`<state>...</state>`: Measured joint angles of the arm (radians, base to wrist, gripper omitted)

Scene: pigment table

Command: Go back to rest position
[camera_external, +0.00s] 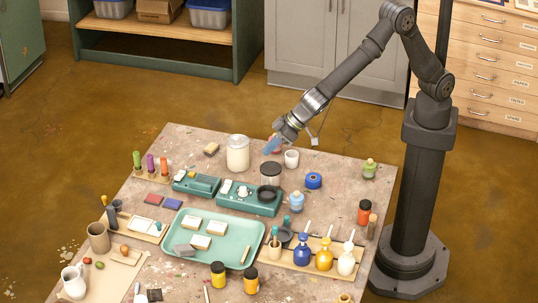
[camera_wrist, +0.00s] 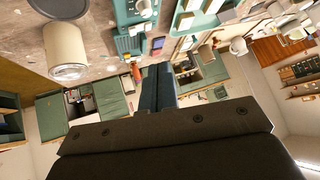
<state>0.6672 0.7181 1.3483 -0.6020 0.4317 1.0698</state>
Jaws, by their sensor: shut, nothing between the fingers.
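My gripper (camera_external: 270,147) is above the far edge of the table, with its bluish fingers pointing down and to the left. The fingers lie together and hold nothing. They also show shut in the wrist view (camera_wrist: 157,72). In the external view the fingertips are between a cream lidded jar (camera_external: 237,157) on the left and a white cup (camera_external: 291,159) on the right. The cream jar also shows at the left of the wrist view (camera_wrist: 64,45). I cannot tell the exact gap between fingertips and nearby things.
Several bottles (camera_external: 302,249) stand at the front right. Grey cabinets (camera_external: 295,45) stand behind; open floor lies between.

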